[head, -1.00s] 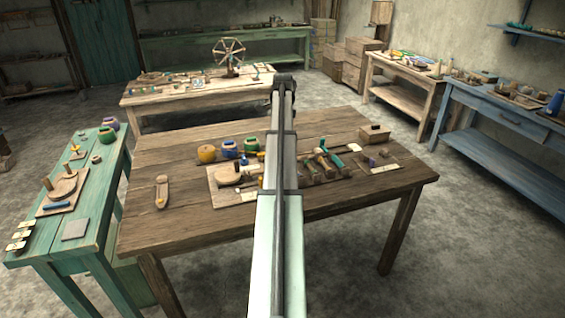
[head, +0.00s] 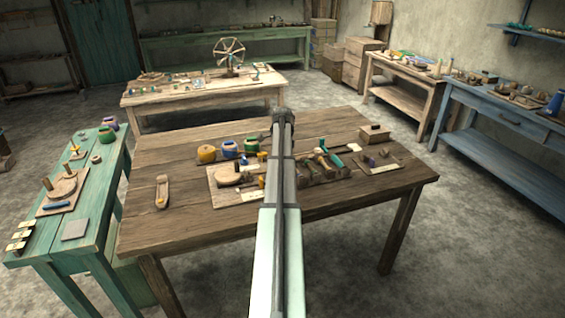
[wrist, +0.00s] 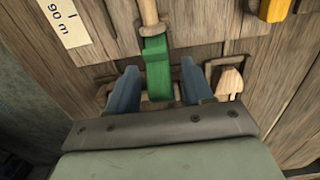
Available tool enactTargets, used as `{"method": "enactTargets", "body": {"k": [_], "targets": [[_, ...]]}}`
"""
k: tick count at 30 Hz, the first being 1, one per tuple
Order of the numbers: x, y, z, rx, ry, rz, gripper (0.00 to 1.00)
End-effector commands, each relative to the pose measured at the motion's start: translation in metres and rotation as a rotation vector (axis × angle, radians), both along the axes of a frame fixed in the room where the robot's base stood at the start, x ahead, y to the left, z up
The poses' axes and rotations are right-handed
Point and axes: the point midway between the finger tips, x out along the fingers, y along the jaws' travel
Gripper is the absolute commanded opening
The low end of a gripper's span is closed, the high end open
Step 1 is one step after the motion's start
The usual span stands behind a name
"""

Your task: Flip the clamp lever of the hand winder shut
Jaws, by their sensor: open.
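In the wrist view, my gripper (wrist: 159,68) is open, its two blue-grey fingers to either side of a green piece (wrist: 157,68). A pale wooden rod (wrist: 149,12) runs from the piece's far end. I cannot tell whether the fingers touch it, or whether it is the clamp lever. In the head view, my arm hides the gripper and the middle of the brown table (head: 190,220). A round wooden disc on a board (head: 228,175) lies left of the arm; whether it is the hand winder is unclear.
In the wrist view, a "90 m" card (wrist: 66,20) lies left, a wooden scoop-like piece (wrist: 230,82) right and a yellow block (wrist: 274,10) upper right. In the head view, a wooden boat-shaped piece (head: 162,190) lies left and a small box (head: 375,133) right. The table's front is clear.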

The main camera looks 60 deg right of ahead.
Motion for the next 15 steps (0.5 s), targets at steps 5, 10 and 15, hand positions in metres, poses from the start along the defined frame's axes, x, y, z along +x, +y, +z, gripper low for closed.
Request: {"method": "enactTargets", "body": {"k": [5,10,15], "targets": [[0.0,0.0,-0.0027,0.0,0.0,0.0,0.51],[0.0,0.0,-0.0025,0.0,0.0,0.0,0.5],[0.0,0.0,-0.0024,0.0,0.0,0.0,0.34]]}}
